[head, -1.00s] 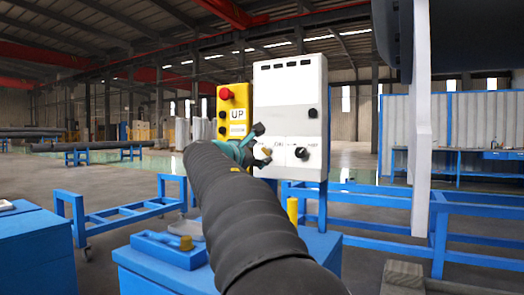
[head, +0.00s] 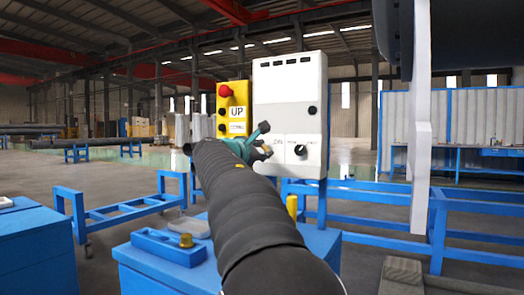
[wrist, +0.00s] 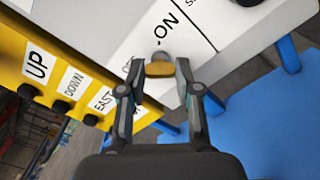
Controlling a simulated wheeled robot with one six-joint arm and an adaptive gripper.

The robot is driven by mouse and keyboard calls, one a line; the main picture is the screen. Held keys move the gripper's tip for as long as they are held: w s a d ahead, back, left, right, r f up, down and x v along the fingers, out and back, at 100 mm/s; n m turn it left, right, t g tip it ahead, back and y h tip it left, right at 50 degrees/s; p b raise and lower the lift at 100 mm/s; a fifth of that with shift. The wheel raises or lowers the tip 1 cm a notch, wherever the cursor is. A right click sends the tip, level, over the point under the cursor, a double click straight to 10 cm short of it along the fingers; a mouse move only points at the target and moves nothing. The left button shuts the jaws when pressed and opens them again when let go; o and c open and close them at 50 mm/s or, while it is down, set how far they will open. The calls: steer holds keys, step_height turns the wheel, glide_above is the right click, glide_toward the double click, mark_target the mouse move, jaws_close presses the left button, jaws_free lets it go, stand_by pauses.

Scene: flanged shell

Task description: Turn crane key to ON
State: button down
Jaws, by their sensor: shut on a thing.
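The white control box (head: 290,85) stands upright in the head view, with an "ON" label (wrist: 167,24) on its face in the wrist view. The crane key (wrist: 159,69) has a brass-coloured head in front of a grey round lock (wrist: 162,56), just below the "ON" label in that view. My gripper (wrist: 160,67) is shut on the key head, one finger on each side. In the head view my gripper (head: 264,143) is at the lower left of the box, and my dark arm hides part of that area. The key's exact angle is hard to tell.
A black knob (head: 300,150) sits right of the key on the box. A yellow button panel (head: 232,112) with a red button (head: 225,91) stands close on the left. A blue cabinet (head: 150,262) is below my arm. Blue frames (head: 390,215) stand at the right.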

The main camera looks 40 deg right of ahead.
steer(key=shift+f+m+b, duration=0.1)
steer(key=shift+m+b, duration=0.2)
steer(key=shift+b, duration=0.05)
steer(key=m+b, duration=0.2)
steer(key=shift+f+m, duration=0.15)
steer(key=shift+m, duration=0.25)
steer(key=m+b, duration=0.4)
steer(key=m, duration=0.1)
steer(key=m+b, duration=0.2)
steer(key=m, duration=0.3)
steer(key=shift+m+b, duration=1.05)
steer(key=shift+m, duration=1.05)
steer(key=c, duration=0.8)
jaws_free()
